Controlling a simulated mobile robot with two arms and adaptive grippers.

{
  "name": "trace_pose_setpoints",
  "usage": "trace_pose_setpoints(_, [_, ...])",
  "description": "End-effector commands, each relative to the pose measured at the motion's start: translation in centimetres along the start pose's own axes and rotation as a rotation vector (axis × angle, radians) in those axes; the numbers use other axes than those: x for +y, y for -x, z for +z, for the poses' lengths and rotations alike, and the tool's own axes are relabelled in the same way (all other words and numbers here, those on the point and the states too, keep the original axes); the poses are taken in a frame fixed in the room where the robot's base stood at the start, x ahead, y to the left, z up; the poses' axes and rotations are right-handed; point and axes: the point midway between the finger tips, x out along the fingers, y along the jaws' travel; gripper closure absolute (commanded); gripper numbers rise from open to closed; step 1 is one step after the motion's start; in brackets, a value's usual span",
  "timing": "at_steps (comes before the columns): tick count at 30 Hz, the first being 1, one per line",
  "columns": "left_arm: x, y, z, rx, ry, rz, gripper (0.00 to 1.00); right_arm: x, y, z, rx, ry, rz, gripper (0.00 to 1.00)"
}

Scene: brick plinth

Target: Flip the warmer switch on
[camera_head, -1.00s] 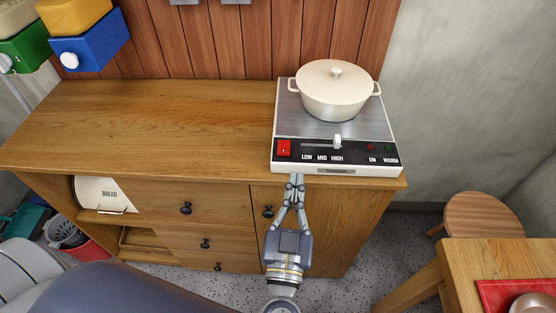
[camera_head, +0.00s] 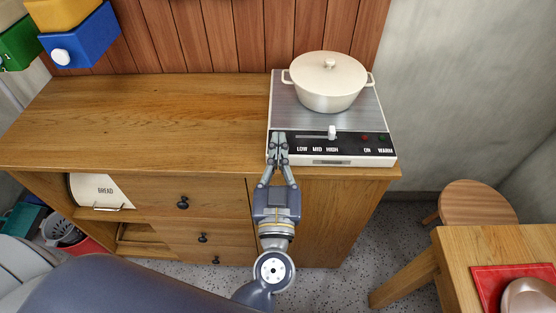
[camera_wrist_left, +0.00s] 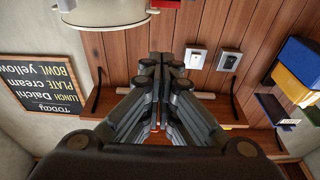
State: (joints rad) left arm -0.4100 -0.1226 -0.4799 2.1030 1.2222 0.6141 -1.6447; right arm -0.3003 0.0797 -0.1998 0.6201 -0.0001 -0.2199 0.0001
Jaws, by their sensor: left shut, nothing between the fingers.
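The warmer (camera_head: 289,117) is a grey plate with a black front panel, on the right end of the wooden cabinet top. Its panel carries a white slider knob (camera_head: 332,131) near HIGH and two small lamps above ON and WARM. My left gripper (camera_head: 278,142) is shut and empty, its fingertips over the left end of the panel. The red switch seen there earlier is hidden behind the fingers in the head view. In the left wrist view the shut fingers (camera_wrist_left: 162,62) fill the middle, with a small bit of red behind them. My right gripper is not in view.
A cream lidded pot (camera_head: 329,86) stands on the warmer plate; its underside edge also shows in the left wrist view (camera_wrist_left: 112,16). The cabinet top (camera_head: 150,120) left of the warmer is clear. A stool (camera_head: 478,204) and a table (camera_head: 452,270) stand at right.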

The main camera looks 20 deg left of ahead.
Motion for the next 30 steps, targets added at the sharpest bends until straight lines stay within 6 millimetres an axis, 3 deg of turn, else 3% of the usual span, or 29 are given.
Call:
trace_pose_setpoints(6, [0.0, -4.5, -0.3, 0.003, 0.001, -0.001, 1.00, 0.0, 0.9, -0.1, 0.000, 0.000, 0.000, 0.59])
trace_pose_setpoints(9, [0.1, -3.8, 2.1, -0.002, -0.004, 0.004, 1.00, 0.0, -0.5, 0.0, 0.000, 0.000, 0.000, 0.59])
trace_pose_setpoints(13, [0.0, -3.3, 3.2, 0.000, -0.003, 0.002, 1.00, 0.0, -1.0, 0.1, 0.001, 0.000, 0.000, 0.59])
trace_pose_setpoints(30, [0.0, -3.0, 4.1, 0.008, -0.001, 0.000, 1.00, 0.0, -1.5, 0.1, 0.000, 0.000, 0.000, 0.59])
